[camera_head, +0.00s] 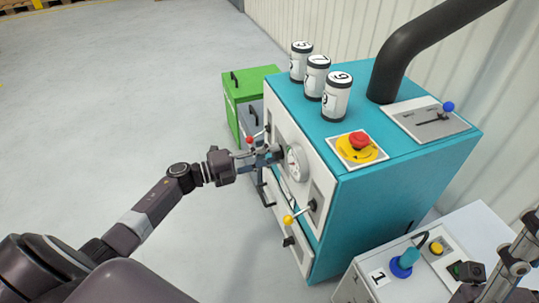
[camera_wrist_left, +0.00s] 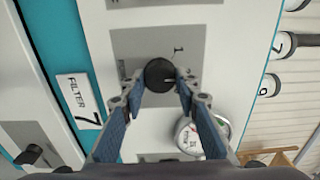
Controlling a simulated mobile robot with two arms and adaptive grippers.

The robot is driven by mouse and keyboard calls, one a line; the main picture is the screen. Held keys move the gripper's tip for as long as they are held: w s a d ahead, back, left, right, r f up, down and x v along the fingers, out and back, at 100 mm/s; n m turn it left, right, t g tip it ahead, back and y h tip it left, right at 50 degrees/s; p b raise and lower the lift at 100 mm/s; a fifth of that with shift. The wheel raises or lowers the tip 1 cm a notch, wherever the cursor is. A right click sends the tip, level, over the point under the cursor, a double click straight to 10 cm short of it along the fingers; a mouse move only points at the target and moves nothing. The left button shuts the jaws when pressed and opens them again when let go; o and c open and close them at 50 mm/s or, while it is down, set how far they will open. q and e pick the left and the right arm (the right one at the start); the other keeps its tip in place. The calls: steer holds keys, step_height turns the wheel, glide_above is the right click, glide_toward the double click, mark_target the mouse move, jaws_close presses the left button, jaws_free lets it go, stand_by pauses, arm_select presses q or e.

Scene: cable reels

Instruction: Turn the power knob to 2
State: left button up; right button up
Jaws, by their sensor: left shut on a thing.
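The round black knob (camera_wrist_left: 159,73) sits on a grey panel (camera_wrist_left: 138,42) on the machine's white front, in the left wrist view. A "1" is printed just beyond it; other lettering to its left is too small to read surely. My left gripper (camera_wrist_left: 160,88) has its two fingers closed on the knob's sides. In the head view the left gripper (camera_head: 271,155) reaches the front of the teal machine (camera_head: 390,200), and it partly hides the knob. My right gripper (camera_head: 490,273) is only partly in view at the lower right, and its fingers are unclear.
A round gauge (camera_head: 296,162) is close beside the left gripper. A red-tipped lever (camera_head: 250,140) and a yellow-tipped lever (camera_head: 289,219) stick out nearby. Numbered canisters (camera_head: 317,77) and a red emergency button (camera_head: 360,141) are on top. Open floor lies left.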

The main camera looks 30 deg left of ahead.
arm_select(q)
steer(key=o, duration=1.2)
steer(key=shift+c, duration=0.2)
steer(key=v, duration=1.2)
